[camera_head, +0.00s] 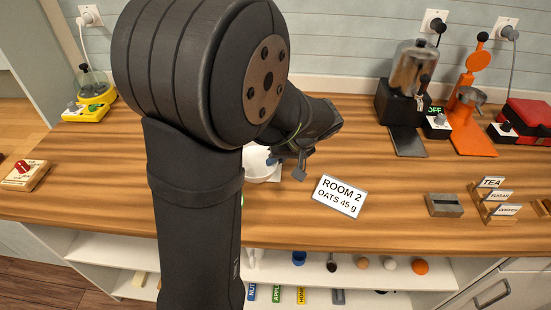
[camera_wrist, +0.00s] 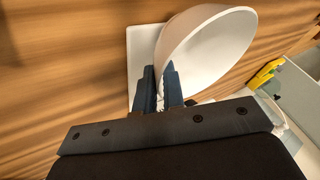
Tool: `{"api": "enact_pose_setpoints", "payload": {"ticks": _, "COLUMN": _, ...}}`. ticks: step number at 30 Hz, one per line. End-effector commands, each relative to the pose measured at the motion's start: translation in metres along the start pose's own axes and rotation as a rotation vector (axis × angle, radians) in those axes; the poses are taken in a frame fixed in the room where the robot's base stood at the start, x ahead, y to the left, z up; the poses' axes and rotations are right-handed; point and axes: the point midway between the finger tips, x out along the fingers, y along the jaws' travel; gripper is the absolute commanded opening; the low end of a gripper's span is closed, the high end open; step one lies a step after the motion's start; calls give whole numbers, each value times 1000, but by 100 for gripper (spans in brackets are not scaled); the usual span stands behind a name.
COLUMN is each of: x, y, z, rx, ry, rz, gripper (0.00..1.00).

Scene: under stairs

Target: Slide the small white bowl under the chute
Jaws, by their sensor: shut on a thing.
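The small white bowl (camera_head: 257,166) is on the wooden counter in the head view, partly hidden behind my arm. In the wrist view the bowl (camera_wrist: 208,48) fills the upper middle and looks tilted from this angle. My gripper (camera_head: 284,165) is at its right side in the head view. In the wrist view my gripper (camera_wrist: 161,84) is shut on the bowl's rim. A flat white square plate (camera_wrist: 139,60) lies under or beside the bowl; I cannot tell whether they touch. I cannot make out a chute for certain; my arm hides part of the counter.
A card (camera_head: 340,196) reading "ROOM 2 OATS 45 g" lies right of the bowl. A black machine with a metal hopper (camera_head: 412,70) and an orange stand (camera_head: 473,122) are at the back right. A grey block (camera_head: 444,205) and labelled wooden holder (camera_head: 493,208) stand front right.

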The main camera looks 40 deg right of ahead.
Motion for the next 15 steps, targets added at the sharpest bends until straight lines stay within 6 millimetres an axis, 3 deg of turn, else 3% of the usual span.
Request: {"api": "enact_pose_setpoints", "payload": {"ticks": 15, "x": 10, "y": 17, "z": -35, "rx": -1, "ry": 0, "rz": 0, "gripper": 0}}
